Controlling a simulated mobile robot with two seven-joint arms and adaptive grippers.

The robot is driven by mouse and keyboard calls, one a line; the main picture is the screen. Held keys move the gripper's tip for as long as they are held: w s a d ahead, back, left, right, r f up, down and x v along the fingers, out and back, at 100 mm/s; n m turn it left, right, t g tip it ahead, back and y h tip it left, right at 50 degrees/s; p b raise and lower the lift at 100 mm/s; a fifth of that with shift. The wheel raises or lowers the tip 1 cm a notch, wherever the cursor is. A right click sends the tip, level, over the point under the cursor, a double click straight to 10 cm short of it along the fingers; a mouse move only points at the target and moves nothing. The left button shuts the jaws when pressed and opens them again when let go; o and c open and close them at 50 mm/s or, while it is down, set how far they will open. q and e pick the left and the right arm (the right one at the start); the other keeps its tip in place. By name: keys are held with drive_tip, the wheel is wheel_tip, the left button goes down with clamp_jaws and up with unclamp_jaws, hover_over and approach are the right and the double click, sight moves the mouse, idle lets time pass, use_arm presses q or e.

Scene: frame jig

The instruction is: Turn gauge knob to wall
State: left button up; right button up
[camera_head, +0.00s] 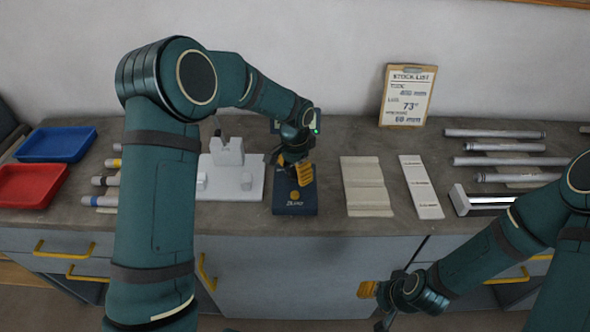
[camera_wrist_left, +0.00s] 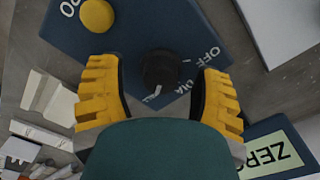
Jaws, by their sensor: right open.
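The gauge is a dark blue box (camera_head: 295,207) on the bench, with a yellow button on its near end. In the left wrist view the gauge top (camera_wrist_left: 215,20) carries the button (camera_wrist_left: 97,15), an OFF label and a round black knob (camera_wrist_left: 160,68) with a white pointer mark toward the bottom of that view. My left gripper (camera_head: 293,172) is over the gauge; in its wrist view the yellow fingers (camera_wrist_left: 160,95) stand apart on either side of the knob, with gaps visible. The knob is hidden in the head view. My right gripper (camera_head: 372,292) is open and empty, in front of the bench.
Trays, rods and a stock-list clipboard (camera_head: 408,95) are farther off.

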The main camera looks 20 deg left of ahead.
sight(295, 170)
use_arm(q)
drive_tip(key=shift+r, duration=0.1)
wheel_tip(295, 170, up, 12)
idle(0.5)
use_arm(e)
drive_tip(key=shift+s, duration=0.1)
idle(0.4)
